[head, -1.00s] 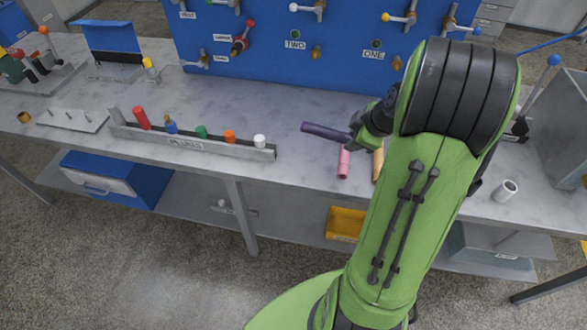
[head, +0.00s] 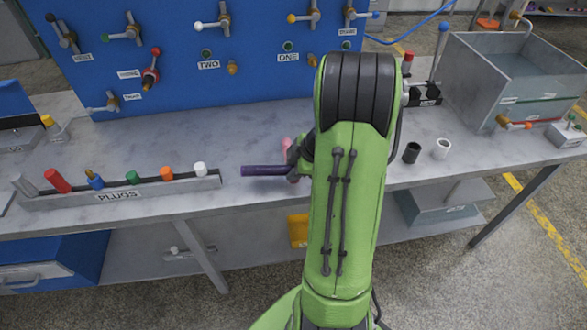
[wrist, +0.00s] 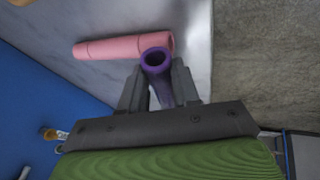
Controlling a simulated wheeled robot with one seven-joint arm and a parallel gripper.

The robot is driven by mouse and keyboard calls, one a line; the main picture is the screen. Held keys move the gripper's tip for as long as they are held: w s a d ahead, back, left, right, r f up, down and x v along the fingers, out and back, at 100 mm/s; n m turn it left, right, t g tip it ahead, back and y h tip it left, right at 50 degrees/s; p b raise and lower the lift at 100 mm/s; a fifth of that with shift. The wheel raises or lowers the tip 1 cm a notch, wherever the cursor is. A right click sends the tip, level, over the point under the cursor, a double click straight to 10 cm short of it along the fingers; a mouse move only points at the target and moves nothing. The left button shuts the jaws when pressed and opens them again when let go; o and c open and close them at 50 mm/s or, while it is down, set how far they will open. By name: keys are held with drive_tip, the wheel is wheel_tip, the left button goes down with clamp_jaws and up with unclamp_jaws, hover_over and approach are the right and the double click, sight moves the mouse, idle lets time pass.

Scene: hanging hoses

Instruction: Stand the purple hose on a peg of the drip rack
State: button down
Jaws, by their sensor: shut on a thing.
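The purple hose (head: 262,171) is a short dark tube lying roughly level in the head view, pointing left out of my gripper (head: 293,164). In the wrist view the purple hose (wrist: 158,62) sits between both fingers, its open end facing the camera. The gripper is shut on it, over the front part of the bench. The drip rack cannot be made out for sure now; only a sliver of a grey plate (head: 6,197) shows at the left edge of the head view.
A pink hose (wrist: 120,46) lies on the bench close to the purple one. A plug rack (head: 120,196) stands to the left. A black cup (head: 411,153), a white cup (head: 442,149) and a grey tank (head: 510,80) are to the right. A blue valve panel (head: 200,50) stands behind.

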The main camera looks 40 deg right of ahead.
drive_tip(key=shift+f+b, duration=0.35)
drive_tip(key=shift+b, duration=0.15)
drive_tip(key=shift+f, duration=0.15)
drive_tip(key=c, duration=0.8)
unclamp_jaws()
